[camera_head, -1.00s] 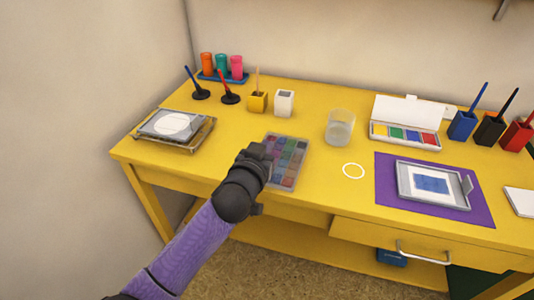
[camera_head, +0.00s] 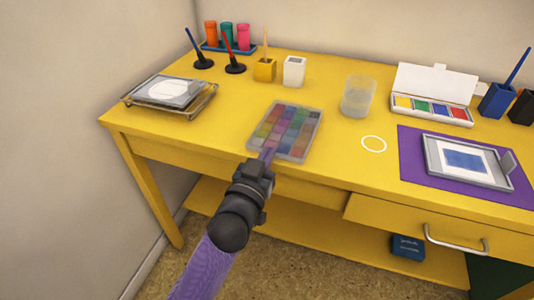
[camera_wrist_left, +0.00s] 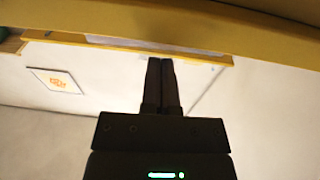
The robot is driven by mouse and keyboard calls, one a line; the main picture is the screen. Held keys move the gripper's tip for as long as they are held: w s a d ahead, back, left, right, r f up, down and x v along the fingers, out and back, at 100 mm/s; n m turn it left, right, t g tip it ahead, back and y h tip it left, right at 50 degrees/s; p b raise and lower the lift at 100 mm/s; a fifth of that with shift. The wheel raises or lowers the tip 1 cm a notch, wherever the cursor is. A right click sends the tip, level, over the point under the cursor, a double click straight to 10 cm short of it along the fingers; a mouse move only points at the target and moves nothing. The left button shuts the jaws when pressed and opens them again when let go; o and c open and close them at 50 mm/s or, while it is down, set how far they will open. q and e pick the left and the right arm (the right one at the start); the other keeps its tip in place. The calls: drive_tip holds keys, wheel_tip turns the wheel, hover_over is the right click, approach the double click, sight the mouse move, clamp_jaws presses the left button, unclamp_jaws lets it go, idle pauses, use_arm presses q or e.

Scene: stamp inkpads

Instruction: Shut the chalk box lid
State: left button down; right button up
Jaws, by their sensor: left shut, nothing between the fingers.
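A shallow case of several coloured squares (camera_head: 300,112) lies near the table's front edge in the head view. A cloudy, see-through cover seems to lie flat over it; whether it is fully seated I cannot tell. I take this case for the chalk box. My left gripper (camera_head: 268,154) is shut and empty, its fingertips at the case's front edge, overlapping it in the picture; contact is unclear. The shut left fingers (camera_wrist_left: 161,72) also show in the left wrist view, where the case cannot be made out. My right gripper is out of view.
A colour set with four-sided pale housing and raised white lid (camera_head: 435,80) stands at right. A wire tray (camera_head: 207,106) is left; a purple mat (camera_head: 410,172) is right.

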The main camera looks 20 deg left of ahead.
use_arm(q)
drive_tip(key=shift+f, duration=0.25)
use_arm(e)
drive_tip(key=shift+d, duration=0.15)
